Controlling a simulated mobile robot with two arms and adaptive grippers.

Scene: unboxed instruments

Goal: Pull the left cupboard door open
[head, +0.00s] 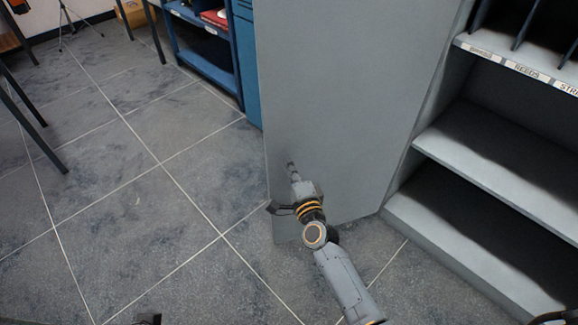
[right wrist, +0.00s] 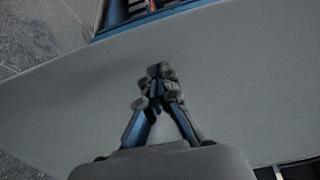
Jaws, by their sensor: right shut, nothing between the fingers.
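The left cupboard door (head: 335,90) is a plain grey panel. It stands swung out from the grey cupboard (head: 445,222), with its inner face towards me. My right gripper (head: 291,166) is in front of this inner face, low down and near the door's free edge. Its fingers are shut and empty. In the right wrist view the closed fingertips (right wrist: 158,72) point at the grey panel (right wrist: 235,85); I cannot tell whether they touch it. No handle shows clearly.
The cupboard's open shelves (head: 500,160) at right look empty, with labels along an upper edge. A blue shelf unit (head: 205,55) stands behind the door's free edge. Thin dark legs (head: 35,115) stand at far left. The tiled floor (head: 150,200) left of the door is clear.

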